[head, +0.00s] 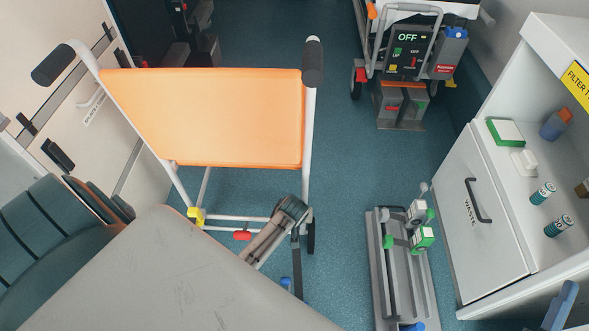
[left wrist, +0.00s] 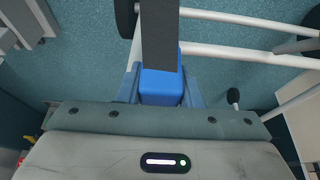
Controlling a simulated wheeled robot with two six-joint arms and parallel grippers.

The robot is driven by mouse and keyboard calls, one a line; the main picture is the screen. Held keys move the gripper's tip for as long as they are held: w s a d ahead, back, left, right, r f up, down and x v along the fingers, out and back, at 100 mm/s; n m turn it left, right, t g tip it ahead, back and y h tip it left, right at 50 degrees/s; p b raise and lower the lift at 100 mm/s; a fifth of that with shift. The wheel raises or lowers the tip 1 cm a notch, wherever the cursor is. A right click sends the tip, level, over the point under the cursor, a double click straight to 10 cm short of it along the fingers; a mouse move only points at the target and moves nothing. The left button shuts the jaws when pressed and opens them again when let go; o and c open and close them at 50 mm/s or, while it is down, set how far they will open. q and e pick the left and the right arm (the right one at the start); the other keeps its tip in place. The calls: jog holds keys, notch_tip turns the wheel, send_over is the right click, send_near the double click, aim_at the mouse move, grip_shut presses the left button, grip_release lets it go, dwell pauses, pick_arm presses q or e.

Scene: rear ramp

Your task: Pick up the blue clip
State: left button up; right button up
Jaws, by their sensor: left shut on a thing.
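The blue clip (left wrist: 161,86) sits at the end of a dark strap (left wrist: 160,35) in the left wrist view. My left gripper (left wrist: 160,92) is shut on it, with a finger on each side. In the head view the strap (head: 297,265) hangs down from the folded brown bundle on the orange-backed chair. A small blue piece (head: 286,283) shows beside it; I cannot tell if it is clip or finger. The rest of my left gripper is hidden behind a large grey surface. At the bottom right a blue-grey part (head: 562,305) looks like my right gripper, mostly cut off.
The chair (head: 205,115) has white tubes and dark wheels. A grey ramp-like rail unit (head: 385,285) with green and white fittings stands to its right. A white cabinet (head: 480,215) lines the right side.

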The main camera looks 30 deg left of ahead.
pick_arm(q)
jog(key=shift+r, duration=0.3)
notch_tip(320, 180, up, 3)
jog(key=shift+r+p, duration=0.15)
jog(key=shift+p, duration=0.7)
jog(key=s+d+r+p, duration=0.1)
jog(key=s+d+p, duration=0.1)
jog(key=s+d, duration=0.8)
jog(key=shift+s+d, duration=0.35)
jog(key=shift+s, duration=0.6)
pick_arm(e)
jog(key=s+f+g, duration=0.4)
jog(key=f+g, duration=0.3)
jog(key=f, duration=0.3)
jog(key=s+a+f+m+g, duration=0.1)
jog(key=s+f+g, duration=0.3)
jog(key=f+g, duration=0.3)
jog(key=shift+a+f, duration=0.2)
jog(key=shift+f, duration=1.7)
jog(key=shift+s, duration=0.1)
pick_arm(q)
jog(key=shift+r+p, duration=0.15)
jog(key=shift+p, duration=0.15)
pick_arm(e)
jog(key=shift+r, duration=0.1)
pick_arm(q)
jog(key=shift+r+p, duration=1.4)
jog(key=shift+p, duration=0.6)
pick_arm(e)
jog(key=shift+r, duration=2.05)
